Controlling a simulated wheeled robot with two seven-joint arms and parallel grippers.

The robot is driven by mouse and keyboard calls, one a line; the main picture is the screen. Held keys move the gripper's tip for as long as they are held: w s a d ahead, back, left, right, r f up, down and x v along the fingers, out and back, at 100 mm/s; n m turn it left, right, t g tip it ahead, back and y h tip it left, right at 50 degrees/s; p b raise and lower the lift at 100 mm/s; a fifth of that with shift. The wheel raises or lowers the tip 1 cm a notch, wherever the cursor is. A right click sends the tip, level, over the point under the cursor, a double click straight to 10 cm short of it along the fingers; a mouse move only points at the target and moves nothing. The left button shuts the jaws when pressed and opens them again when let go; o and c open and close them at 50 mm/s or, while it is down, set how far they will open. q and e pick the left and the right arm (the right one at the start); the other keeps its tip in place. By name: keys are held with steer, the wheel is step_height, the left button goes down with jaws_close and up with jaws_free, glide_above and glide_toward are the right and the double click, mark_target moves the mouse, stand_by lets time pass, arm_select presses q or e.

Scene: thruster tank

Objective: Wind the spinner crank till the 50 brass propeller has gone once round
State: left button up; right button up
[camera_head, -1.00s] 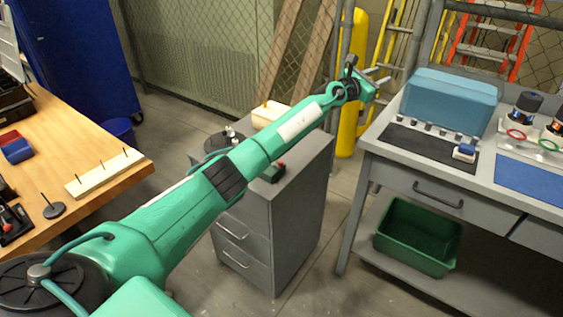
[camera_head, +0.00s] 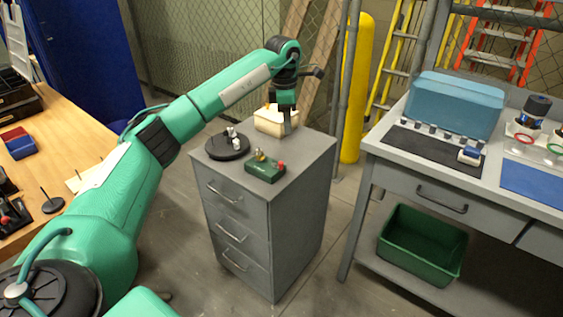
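A small green box (camera_head: 264,170) sits on top of the grey drawer cabinet. It carries a brass-coloured piece (camera_head: 260,156) and a red knob (camera_head: 281,165), which look like the spinner's propeller and crank knob; the details are too small to be sure. My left gripper (camera_head: 287,124) points down over the cabinet's back right part, beside a cream block (camera_head: 268,121) and behind the green box. It is apart from the red knob. Its fingertips are dark and small, so their opening does not show. My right gripper is out of view.
A black round base (camera_head: 228,147) with silver pieces stands left of the green box on the grey cabinet (camera_head: 300,170). A wooden table (camera_head: 20,185) is at left. A grey workbench (camera_head: 420,177) is at right, with a green bin (camera_head: 424,241) below.

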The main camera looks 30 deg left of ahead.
mark_target(281, 162)
arm_select(q)
steer(key=shift+g+y, duration=0.3)
steer(key=f, duration=0.4)
steer(key=s+f, duration=0.1)
steer(key=f, duration=0.4)
steer(key=a+f, duration=0.1)
steer(key=f, duration=0.3)
steer(key=shift+s+f, duration=0.15)
steer(key=shift+f, duration=0.15)
jaws_close()
